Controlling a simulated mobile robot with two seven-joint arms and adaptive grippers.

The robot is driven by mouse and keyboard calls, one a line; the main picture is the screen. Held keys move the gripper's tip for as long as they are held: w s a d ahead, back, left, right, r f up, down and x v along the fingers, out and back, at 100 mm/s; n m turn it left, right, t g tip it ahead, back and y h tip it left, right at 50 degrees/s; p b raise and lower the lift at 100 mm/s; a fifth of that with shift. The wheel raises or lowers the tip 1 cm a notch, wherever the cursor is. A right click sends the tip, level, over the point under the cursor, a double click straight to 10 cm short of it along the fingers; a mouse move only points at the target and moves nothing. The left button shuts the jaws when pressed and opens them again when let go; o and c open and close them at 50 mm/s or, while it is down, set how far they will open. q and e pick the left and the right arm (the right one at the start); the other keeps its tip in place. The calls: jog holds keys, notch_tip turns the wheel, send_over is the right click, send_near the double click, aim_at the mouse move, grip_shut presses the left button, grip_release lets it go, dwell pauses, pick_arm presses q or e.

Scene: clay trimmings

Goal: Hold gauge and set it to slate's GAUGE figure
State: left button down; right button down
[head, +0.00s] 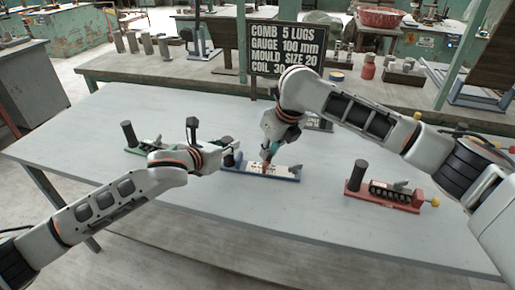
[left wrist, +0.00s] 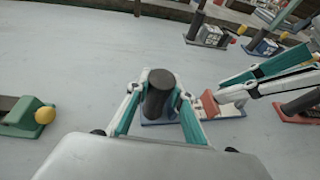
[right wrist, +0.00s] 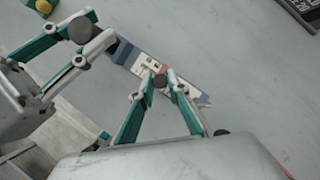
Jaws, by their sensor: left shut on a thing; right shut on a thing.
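The gauge (head: 258,174) is a blue-edged base with a pale scale strip, lying on the near grey table. My left gripper (left wrist: 160,95) is shut on the dark upright post (left wrist: 158,84) at the gauge's left end. My right gripper (right wrist: 160,84) is shut on a dark knob (right wrist: 160,80) of the gauge's slider, above a red part on the scale. The scale marks are too small to read. The slate (head: 287,50) behind the table reads COMB 5 LUGS, GAUGE 100 mm, MOULD SIZE 20, with the COIL line partly hidden by my right arm.
A green device (head: 143,148) stands left of the gauge, and a red device (head: 384,194) with a dark post stands right. Another device (head: 318,124) sits behind my right arm. The front of the table is clear. A back bench holds a red basin (head: 381,17).

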jog(key=shift+s+d, duration=0.15)
jog(key=shift+d, duration=0.55)
jog(key=shift+s+d, duration=0.15)
jog(key=shift+d, duration=0.55)
pick_arm(q)
jog(key=shift+a, duration=0.1)
pick_arm(e)
jog(key=c, duration=1.9)
grip_release()
jog(key=v, duration=1.2)
jog(key=shift+a, duration=0.1)
pick_arm(q)
jog(key=c, duration=1.7)
grip_release()
